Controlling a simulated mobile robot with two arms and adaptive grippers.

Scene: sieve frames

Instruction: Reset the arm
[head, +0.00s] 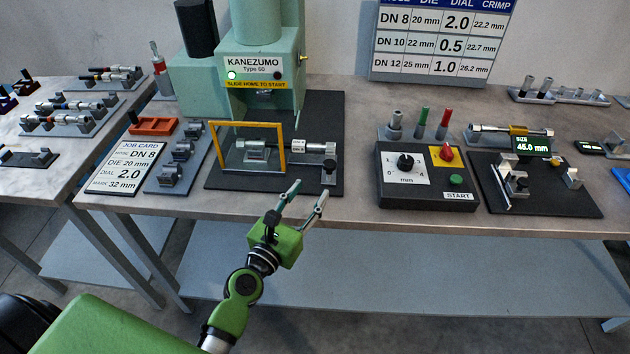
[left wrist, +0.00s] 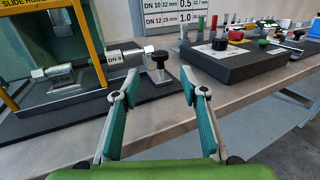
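My left gripper (head: 303,202) is open and empty in the head view. It hangs just in front of the bench edge, below the black press base plate (head: 225,178). In the left wrist view its two fingers (left wrist: 158,98) are spread apart with nothing between them, and the bench edge shows behind them. A green press (head: 255,70) marked KANEZUMO stands behind it, with a yellow-framed guard (head: 284,150) at its front. A hose piece tagged DN 8 (left wrist: 114,57) lies along the press base, partly behind the guard. My right gripper is in neither view.
A black control box (head: 425,190) with dial and START button sits right of the press. A gauge plate (head: 545,200) reading 45.0 mm lies farther right. A job card (head: 124,167) and die holder (head: 177,165) lie left. The space before the bench is clear.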

